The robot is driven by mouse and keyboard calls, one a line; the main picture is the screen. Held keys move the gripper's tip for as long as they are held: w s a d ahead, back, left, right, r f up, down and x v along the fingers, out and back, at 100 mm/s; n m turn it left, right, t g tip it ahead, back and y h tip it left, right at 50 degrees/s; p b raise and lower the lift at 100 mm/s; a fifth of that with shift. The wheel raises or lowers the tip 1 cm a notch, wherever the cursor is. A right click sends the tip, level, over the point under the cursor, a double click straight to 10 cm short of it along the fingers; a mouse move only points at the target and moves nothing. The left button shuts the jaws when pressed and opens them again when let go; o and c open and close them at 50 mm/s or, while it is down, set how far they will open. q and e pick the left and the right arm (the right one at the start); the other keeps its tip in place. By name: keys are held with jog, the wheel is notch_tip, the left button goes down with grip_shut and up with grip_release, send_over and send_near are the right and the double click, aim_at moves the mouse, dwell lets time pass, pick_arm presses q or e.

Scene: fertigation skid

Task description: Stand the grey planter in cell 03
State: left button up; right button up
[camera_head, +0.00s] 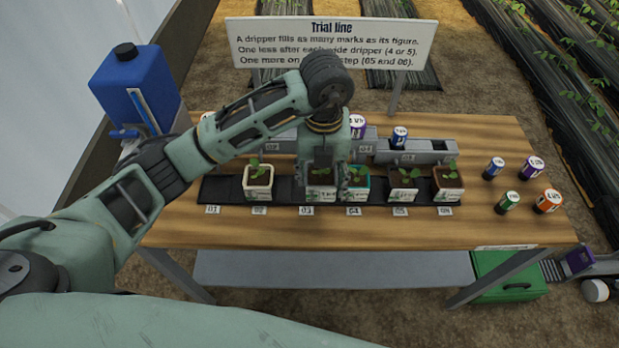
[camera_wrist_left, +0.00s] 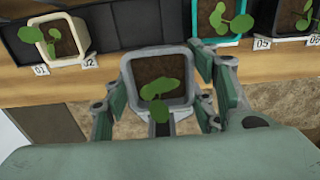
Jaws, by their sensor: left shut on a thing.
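The grey planter (camera_head: 321,194) holds a small green seedling and looks upright. My left gripper (camera_head: 325,186) is shut on it, with a finger on each side. In the left wrist view the grey planter (camera_wrist_left: 182,107) sits between the fingers, nearer the camera than the black tray (camera_wrist_left: 112,27). Cell 03, marked by its label (camera_head: 306,210), lies between a cream planter (camera_head: 258,192) in cell 02 and a teal planter (camera_head: 355,193) in cell 04. The gripper and planter partly cover cell 03 in the head view. I cannot tell whether the planter's base touches the tray. My right gripper is not in view.
Cell 01 is empty. A grey rack (camera_head: 430,152) with cans stands behind. Loose cans (camera_head: 508,202) are at right, a blue canister (camera_head: 135,90) at left. The table front is clear.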

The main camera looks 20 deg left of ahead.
aim_at(308, 168)
pick_arm(q)
jog(key=w+a+f, duration=0.1)
jog(key=a, duration=0.1)
jog(key=w+a+f, duration=0.1)
jog(key=w, duration=0.1)
jog(key=shift+w+a+f+p, duration=0.1)
jog(key=shift+a+f+p, duration=0.25)
jog(key=shift+p, duration=0.05)
jog(key=shift+w+a+f, duration=0.25)
jog(key=shift+a+f, duration=0.05)
jog(key=shift+f, duration=0.45)
notch_tip(308, 168, down, 3)
jog(key=shift+f+p, duration=0.1)
jog(key=shift+p, duration=0.5)
jog(key=shift+f, duration=0.15)
jog(key=o, duration=1)
jog(key=shift+o, duration=0.9)
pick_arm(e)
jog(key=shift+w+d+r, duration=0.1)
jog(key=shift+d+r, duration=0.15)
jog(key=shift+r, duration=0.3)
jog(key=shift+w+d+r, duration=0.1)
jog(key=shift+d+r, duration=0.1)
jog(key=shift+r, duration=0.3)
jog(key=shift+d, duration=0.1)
